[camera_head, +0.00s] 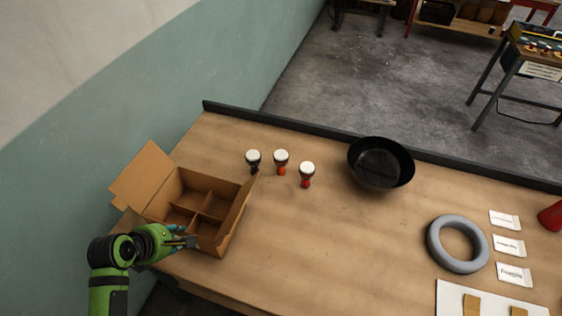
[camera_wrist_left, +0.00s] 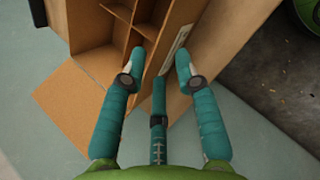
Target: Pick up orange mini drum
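The orange mini drum (camera_head: 281,170) stands upright on the table, with a white head and an orange base. It is the middle one of three small goblet drums. My left gripper (camera_head: 186,241) is at the near side of the cardboard box (camera_head: 236,222), well to the left of and nearer than the drum. In the left wrist view my left gripper (camera_wrist_left: 160,72) has its fingers spread apart with nothing between them, over the box's edge and flap. No drum shows in that view. My right gripper is not in view.
A dark-based drum (camera_head: 253,162) stands left of the orange one, and a red drum (camera_head: 306,179) right of it. A black bowl (camera_head: 380,163) stands further right. A grey ring (camera_head: 432,244) and white cards lie at the right. The middle of the table is clear.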

